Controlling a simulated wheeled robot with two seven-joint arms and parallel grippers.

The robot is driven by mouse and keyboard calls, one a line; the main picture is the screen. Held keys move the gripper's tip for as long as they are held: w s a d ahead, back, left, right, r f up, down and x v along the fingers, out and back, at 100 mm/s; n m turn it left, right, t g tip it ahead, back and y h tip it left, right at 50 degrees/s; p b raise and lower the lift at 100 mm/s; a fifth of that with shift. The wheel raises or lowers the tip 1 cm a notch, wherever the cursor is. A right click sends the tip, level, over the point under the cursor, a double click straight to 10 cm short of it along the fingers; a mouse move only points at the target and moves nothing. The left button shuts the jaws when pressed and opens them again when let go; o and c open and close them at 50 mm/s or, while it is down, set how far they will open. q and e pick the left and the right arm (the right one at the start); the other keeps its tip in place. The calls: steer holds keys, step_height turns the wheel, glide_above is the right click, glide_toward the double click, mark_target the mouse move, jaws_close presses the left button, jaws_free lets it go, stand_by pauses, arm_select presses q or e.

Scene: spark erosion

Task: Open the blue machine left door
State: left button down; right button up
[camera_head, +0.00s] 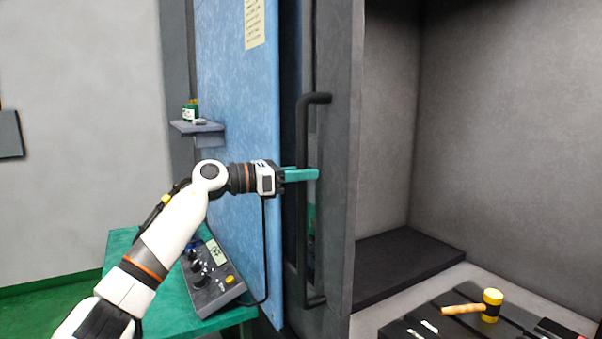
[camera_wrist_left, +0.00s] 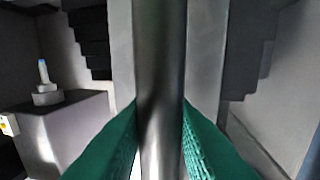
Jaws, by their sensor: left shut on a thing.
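The blue machine (camera_head: 240,100) stands in the middle of the head view. Its grey left door (camera_head: 338,200) carries a long dark vertical bar handle (camera_head: 303,230). To the right of the door, the machine's grey inside shows. My left gripper (camera_head: 305,174) has teal fingers and is at the handle, around its middle height. In the left wrist view the dark handle bar (camera_wrist_left: 160,80) runs upright between the two teal fingers (camera_wrist_left: 160,145), which are shut on it. My right gripper is not in view.
A teal table (camera_head: 125,250) with a grey control box (camera_head: 212,280) stands below my left arm. A yellow-headed mallet (camera_head: 491,305) lies inside the machine at the lower right.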

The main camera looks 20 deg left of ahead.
arm_select(q)
steer(key=shift+a, duration=0.15)
steer(key=c, duration=1.3)
jaws_free()
steer(key=shift+f, duration=0.1)
steer(key=shift+w+a, duration=0.1)
steer(key=shift+a, duration=0.05)
steer(key=shift+b+v, duration=2.3)
steer(key=shift+v, duration=3.75)
